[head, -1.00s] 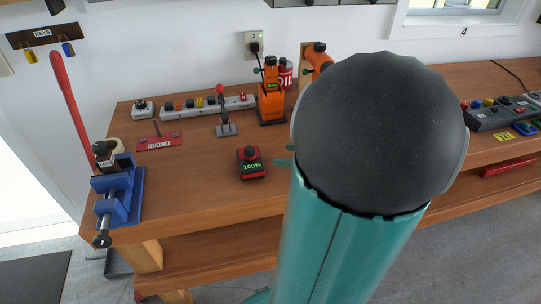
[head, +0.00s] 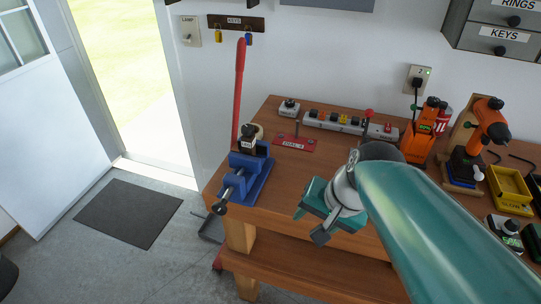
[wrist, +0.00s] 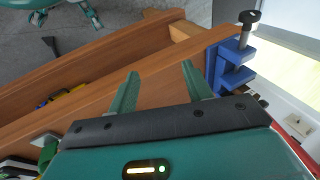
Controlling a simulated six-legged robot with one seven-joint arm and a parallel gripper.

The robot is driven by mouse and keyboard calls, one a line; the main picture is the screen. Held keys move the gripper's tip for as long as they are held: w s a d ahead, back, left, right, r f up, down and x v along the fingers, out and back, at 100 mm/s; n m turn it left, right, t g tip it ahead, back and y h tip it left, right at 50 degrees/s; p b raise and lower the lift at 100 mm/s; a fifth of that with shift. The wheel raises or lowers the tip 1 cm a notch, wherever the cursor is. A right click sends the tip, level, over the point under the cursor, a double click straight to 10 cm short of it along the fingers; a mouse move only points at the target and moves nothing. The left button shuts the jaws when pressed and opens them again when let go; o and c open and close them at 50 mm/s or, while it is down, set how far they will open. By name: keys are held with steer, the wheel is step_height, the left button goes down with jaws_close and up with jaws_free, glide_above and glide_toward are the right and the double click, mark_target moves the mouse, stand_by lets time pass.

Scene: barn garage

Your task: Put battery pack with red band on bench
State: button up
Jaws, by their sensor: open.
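The battery pack with the red band does not show in either current view. My gripper (head: 314,217) is over the front part of the bench, right of the blue vise (head: 247,180). In the wrist view my gripper (wrist: 160,70) has its two green fingers spread with nothing between them. The bench's front edge lies behind them, and the vise is just right of the right finger.
An orange drill (head: 490,122) and yellow bin (head: 510,187) are at right. A dark mat (head: 128,213) lies on the floor by the open door.

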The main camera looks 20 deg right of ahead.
steer(key=a+r+n, duration=0.1)
steer(key=n, duration=0.1)
steer(key=a+r+n+t+h, duration=0.1)
steer(key=n, duration=0.2)
steer(key=a+r+n+h, duration=0.1)
steer(key=n, duration=0.1)
steer(key=shift+s+a+r+t, duration=0.3)
steer(key=shift+s+t, duration=0.05)
steer(key=shift+t, duration=0.05)
steer(key=c, duration=0.3)
steer(key=shift+d, duration=0.15)
